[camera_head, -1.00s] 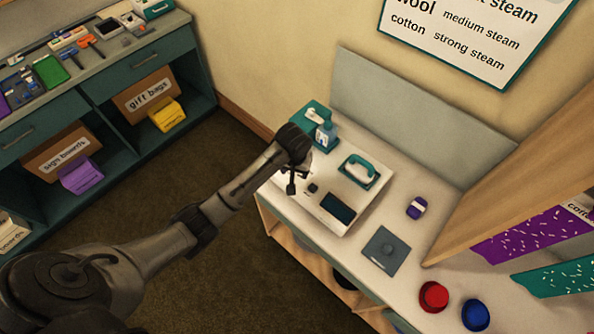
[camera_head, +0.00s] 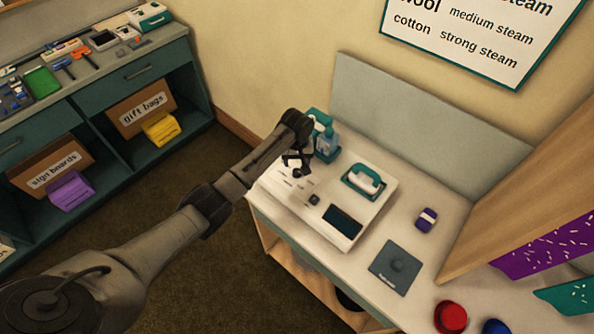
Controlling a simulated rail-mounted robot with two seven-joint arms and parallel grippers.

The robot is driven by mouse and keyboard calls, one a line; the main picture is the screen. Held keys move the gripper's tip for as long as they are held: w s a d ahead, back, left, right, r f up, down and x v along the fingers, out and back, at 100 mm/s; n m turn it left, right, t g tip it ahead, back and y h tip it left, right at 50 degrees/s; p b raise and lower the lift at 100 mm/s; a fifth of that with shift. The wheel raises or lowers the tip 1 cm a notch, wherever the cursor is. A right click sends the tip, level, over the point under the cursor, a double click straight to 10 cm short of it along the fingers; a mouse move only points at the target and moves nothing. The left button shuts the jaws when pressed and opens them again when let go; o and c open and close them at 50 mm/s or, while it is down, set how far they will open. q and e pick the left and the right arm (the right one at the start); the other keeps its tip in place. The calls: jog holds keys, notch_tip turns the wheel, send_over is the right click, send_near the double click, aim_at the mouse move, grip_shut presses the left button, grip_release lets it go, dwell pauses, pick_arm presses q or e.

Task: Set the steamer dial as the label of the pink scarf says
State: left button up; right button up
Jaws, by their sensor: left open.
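The white steamer (camera_head: 361,212) stands on the counter, with a white-and-teal handpiece (camera_head: 364,181) on its top and a dark screen (camera_head: 342,220). A small black knob or button (camera_head: 314,199) sits on its panel. Small dark marks show on the panel close to my left gripper (camera_head: 297,170), which is open over the steamer's left part. The gripper hides some of the panel, and I cannot tell whether it touches a dial there. No pink scarf shows. A wall chart (camera_head: 480,35) reads wool, medium steam and cotton, strong steam; its top is cut off. My right gripper is out of view.
A teal holder with a bottle (camera_head: 325,142) stands behind the steamer. A purple-and-white item (camera_head: 426,219), a grey plate (camera_head: 395,267) and a red round item (camera_head: 450,317) lie to the right. Purple (camera_head: 545,247) and teal (camera_head: 570,296) patterned cloths hang at the far right.

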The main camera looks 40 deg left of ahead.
aim_at(297, 171)
pick_arm(q)
jog(key=shift+f+b, duration=0.4)
jog(key=shift+f, duration=2.45)
